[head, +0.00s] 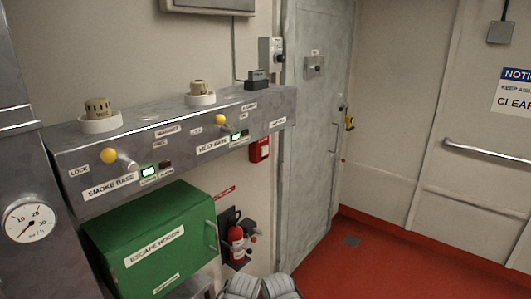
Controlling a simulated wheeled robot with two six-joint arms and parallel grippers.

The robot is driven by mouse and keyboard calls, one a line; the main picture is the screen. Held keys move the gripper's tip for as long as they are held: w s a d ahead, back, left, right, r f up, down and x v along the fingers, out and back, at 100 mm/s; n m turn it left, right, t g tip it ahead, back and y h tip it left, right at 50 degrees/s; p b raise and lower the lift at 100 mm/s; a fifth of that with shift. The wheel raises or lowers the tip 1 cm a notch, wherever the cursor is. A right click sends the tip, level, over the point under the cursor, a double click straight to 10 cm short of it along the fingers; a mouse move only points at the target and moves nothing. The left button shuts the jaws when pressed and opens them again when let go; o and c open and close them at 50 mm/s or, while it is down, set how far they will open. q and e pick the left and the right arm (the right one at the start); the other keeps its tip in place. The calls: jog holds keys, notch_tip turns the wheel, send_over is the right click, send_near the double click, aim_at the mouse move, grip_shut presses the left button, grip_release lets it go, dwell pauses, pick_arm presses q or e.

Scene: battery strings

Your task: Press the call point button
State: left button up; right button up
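A small red call point box (260,149) with a pale centre is fixed to the wall. It sits just below the right end of the grey metal shelf panel and left of the grey door. Its button face is too small to read in detail. Nothing touches it. Neither gripper can be made out. Two pale grey rounded parts (262,288) show at the bottom edge, well below the call point, and I cannot tell what they are.
The grey panel (262,116) with yellow knobs juts out at left, above a green escape hoods box (160,245). A red extinguisher (237,242) hangs below the call point. The grey door (312,130) is shut. The red floor (400,265) at right is clear.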

grip_shut()
dwell(1.4)
